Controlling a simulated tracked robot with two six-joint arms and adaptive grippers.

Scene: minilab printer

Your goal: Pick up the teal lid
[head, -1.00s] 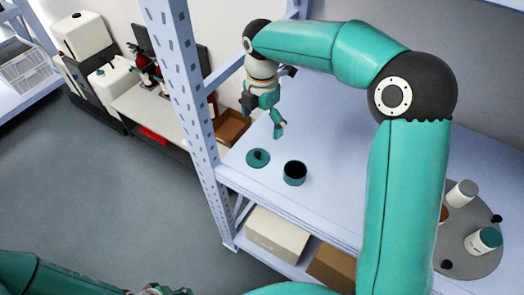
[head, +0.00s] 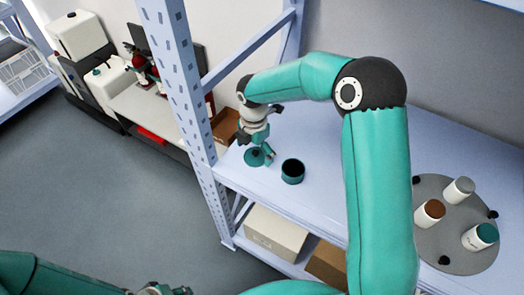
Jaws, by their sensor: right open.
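The teal lid (head: 253,158) is a small round disc with a dark knob, lying on the shelf top near its left front corner. My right gripper (head: 259,155) is directly over the lid, pointing down, with its fingers open around or just above the knob. Whether the fingers touch the lid cannot be told. A dark teal open pot (head: 292,172) stands upright just to the right of the lid. My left gripper (head: 165,290) is only partly visible at the bottom edge, and its jaws are unclear.
A grey round tray (head: 440,247) at the right holds several containers, including a brown-topped (head: 430,211) and a teal-topped jar (head: 480,236). A perforated shelf post (head: 180,80) stands left of my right gripper. Boxes (head: 275,231) sit on the lower shelf.

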